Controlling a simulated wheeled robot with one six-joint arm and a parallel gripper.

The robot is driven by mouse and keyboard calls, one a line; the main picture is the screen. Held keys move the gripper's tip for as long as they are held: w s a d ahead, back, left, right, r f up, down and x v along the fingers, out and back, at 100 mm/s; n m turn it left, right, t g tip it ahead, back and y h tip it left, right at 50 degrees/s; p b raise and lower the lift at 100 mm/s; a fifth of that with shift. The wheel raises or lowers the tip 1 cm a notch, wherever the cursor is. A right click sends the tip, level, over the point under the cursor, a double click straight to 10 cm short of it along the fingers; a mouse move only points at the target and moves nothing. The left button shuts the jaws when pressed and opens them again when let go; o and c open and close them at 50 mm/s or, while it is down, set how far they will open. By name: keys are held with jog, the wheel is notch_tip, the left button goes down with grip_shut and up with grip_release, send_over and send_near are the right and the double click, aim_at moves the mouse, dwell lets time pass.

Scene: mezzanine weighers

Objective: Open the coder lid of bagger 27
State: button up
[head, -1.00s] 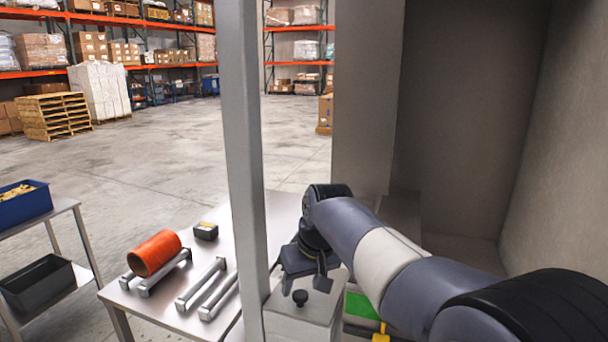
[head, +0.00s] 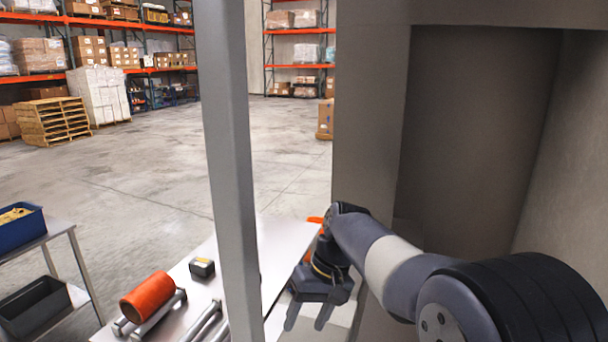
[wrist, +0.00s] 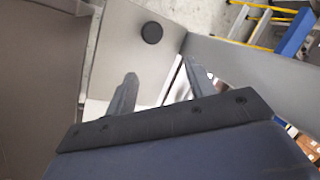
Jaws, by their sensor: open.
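A pale grey lid (wrist: 125,45) with a round black knob (wrist: 152,32) shows in the wrist view, beyond my fingertips. I cannot read any bagger number on it. My gripper (head: 307,318) points down at the bottom of the head view, right of the grey post; its two fingers are apart with nothing between them. In the wrist view my gripper (wrist: 160,75) has the knob just past its fingers, not between them, and seemingly not touching. In the head view the knob is out of sight, and only a pale surface shows below the gripper.
A grey upright post (head: 232,180) stands close left of my gripper. Left of it a steel table (head: 185,268) bears an orange roll (head: 148,296) on a metal cradle and a small black-and-yellow device (head: 202,267). A tall grey cabinet (head: 370,120) stands behind my arm. The floor beyond is open.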

jog(key=shift+w+d+r+g+y+p, duration=0.3)
jog(key=shift+w+r+g+p, duration=0.3)
jog(key=shift+w+p, duration=0.2)
jog(key=shift+w+d+r+g+y+p, duration=0.25)
jog(key=shift+w+r+g+p, duration=0.25)
jog(key=shift+w+g+p, duration=0.2)
jog(key=shift+d, duration=0.1)
